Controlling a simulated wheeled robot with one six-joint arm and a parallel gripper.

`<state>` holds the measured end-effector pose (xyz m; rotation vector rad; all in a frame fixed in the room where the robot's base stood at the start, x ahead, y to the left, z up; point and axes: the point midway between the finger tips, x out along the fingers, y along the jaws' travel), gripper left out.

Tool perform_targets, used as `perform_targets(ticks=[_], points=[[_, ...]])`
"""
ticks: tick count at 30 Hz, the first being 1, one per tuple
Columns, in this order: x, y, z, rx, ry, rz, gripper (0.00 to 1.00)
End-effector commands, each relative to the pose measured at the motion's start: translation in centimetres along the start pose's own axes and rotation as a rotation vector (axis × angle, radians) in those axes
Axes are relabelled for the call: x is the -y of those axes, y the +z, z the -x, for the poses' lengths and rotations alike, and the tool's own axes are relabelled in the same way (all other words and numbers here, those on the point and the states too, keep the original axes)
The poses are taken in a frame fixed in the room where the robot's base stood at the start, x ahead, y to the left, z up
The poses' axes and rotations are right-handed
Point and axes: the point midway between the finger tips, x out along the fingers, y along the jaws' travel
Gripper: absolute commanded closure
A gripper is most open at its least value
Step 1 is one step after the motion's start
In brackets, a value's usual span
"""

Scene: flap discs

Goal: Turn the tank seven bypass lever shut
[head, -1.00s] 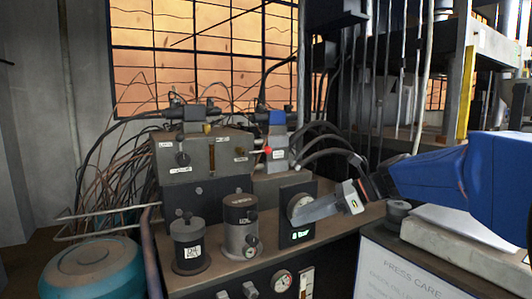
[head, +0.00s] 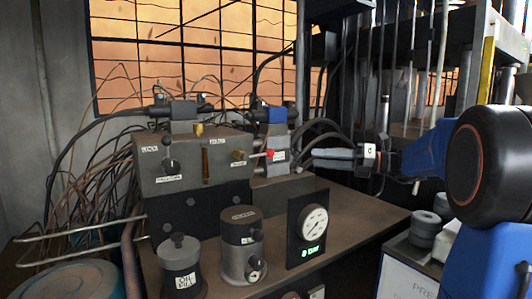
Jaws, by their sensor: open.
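A small lever with a red knob (head: 269,153) sticks out at the right end of the grey valve block (head: 190,165) in the head view. Small white labels are beside it, too small to read, so I cannot confirm that it is the tank seven bypass lever. My gripper (head: 308,158) comes in from the right, its grey fingers pointing left, level with the knob and a short way to its right. It is open and holds nothing. It does not appear to touch the lever; depth between them is hard to judge.
A round gauge (head: 313,223) on a black plate, a grey filler can (head: 242,242) and an oil fill cap (head: 180,265) stand in front. A blue-topped valve (head: 277,128) rises behind the knob. Black hoses (head: 322,132) run behind my gripper. The brown top (head: 355,210) right of the gauge is clear.

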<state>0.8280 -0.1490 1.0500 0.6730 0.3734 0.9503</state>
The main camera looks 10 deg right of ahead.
Motion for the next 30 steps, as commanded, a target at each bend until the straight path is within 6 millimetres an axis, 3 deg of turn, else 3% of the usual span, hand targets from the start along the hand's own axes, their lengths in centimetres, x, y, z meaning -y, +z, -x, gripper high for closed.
perform_targets(ticks=[8,30], points=[[0.0,0.2,-1.8,0.003,0.005,-0.008,0.57],[0.0,0.2,-13.2,0.003,0.006,-0.008,0.57]])
